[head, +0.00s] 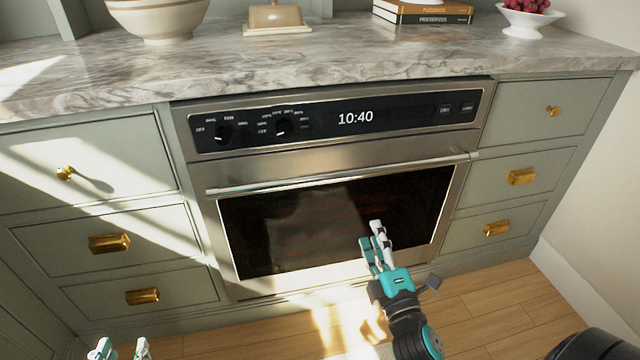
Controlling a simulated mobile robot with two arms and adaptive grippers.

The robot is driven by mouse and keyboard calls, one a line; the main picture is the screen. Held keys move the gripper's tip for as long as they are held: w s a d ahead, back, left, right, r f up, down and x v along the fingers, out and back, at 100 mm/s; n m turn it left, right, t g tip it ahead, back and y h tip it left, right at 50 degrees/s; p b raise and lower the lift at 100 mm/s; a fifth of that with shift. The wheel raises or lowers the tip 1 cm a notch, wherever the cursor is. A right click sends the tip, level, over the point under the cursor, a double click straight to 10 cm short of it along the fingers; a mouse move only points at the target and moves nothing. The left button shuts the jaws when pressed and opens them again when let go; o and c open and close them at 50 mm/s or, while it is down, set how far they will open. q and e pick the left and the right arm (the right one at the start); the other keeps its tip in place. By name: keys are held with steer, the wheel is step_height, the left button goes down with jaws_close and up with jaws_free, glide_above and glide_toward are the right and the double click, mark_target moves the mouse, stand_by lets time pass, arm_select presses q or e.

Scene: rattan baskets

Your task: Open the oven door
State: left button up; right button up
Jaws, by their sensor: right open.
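The oven (200,160) is built into the cabinets under the counter. Its door (225,245) has a dark glass window and looks closed. A long horizontal bar handle (340,174) runs along the top of the door. My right gripper (371,237) is in front of the lower right part of the window, below the handle and apart from it. It is open and holds nothing. My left gripper (122,348) shows only its fingertips at the bottom left edge, far from the handle. The fingertips are spread apart with nothing visible between them.
The control panel (420,110) has knobs and reads 10:40. Drawers with brass pulls flank the oven, such as the left one (109,243) and the right one (521,176). A bowl (158,20), butter dish, books and fruit stand stand on the marble counter (300,62). Wooden floor (500,310) lies in front.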

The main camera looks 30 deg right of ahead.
glide_toward(353, 177)
steer(key=w, duration=0.3)
steer(key=x, duration=0.7)
steer(key=shift+w+d+r, duration=0.15)
steer(key=shift+d+r, duration=0.1)
steer(key=shift+d, duration=0.1)
arm_select(q)
steer(key=r, duration=0.1)
steer(key=r+t, duration=0.1)
steer(key=r, duration=0.1)
steer(key=shift+w+d+t, duration=0.3)
arm_select(e)
steer(key=shift+w+d, duration=0.1)
steer(key=shift+w, duration=0.25)
steer(key=shift+c, duration=0.2)
jaws_close()
